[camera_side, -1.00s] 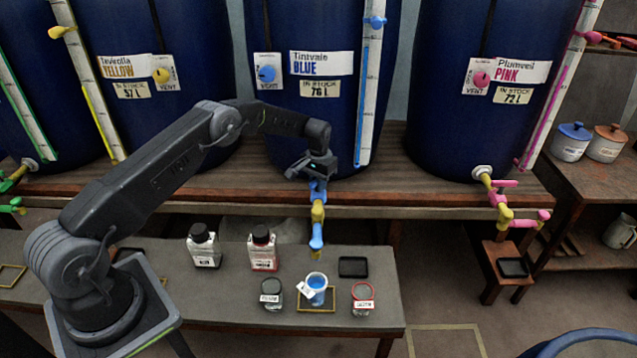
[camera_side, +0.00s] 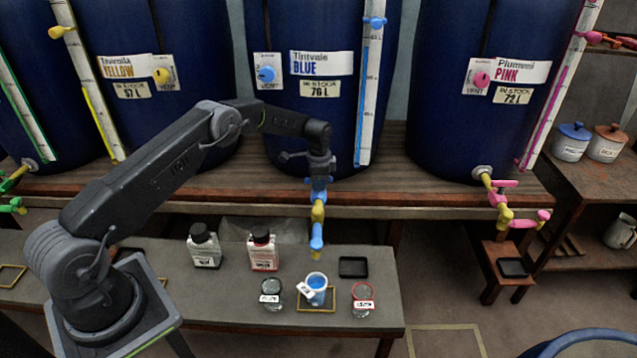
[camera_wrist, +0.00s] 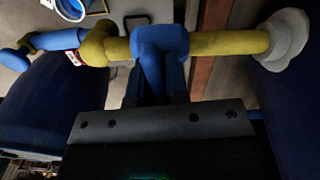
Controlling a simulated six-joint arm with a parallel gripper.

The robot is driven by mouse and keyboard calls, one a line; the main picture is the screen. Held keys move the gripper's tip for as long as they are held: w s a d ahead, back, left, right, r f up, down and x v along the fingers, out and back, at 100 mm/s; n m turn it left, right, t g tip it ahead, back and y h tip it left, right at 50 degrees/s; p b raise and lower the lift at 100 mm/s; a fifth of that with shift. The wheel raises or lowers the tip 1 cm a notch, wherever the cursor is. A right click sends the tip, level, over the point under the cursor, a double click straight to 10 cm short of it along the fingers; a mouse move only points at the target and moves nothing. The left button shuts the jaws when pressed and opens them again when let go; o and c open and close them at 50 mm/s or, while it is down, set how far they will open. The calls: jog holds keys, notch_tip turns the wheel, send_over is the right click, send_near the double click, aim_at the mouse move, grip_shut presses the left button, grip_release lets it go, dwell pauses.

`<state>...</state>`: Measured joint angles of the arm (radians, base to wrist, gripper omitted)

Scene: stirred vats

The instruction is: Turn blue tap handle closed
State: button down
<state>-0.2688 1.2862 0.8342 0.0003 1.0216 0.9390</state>
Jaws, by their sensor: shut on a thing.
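The blue tap (camera_side: 317,212) hangs from the front of the blue vat, with a yellow body and a blue spout (camera_side: 317,238). My gripper (camera_side: 320,178) is at the blue handle on top of the tap. In the wrist view the fingers (camera_wrist: 158,92) are shut on the blue tap handle (camera_wrist: 158,42), which sits over the yellow pipe (camera_wrist: 225,43). The exact handle angle is partly hidden by my gripper. A cup of blue liquid (camera_side: 317,283) stands below the spout in a yellow-outlined square; I cannot make out a stream.
A white-labelled bottle (camera_side: 204,247) and a red-labelled bottle (camera_side: 262,249) stand on the low bench. The pink tap (camera_side: 503,205) is off to the right.

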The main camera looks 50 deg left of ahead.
jog(key=shift+m, duration=0.6)
jog(key=c, duration=1.1)
grip_release()
notch_tip(320, 180, up, 14)
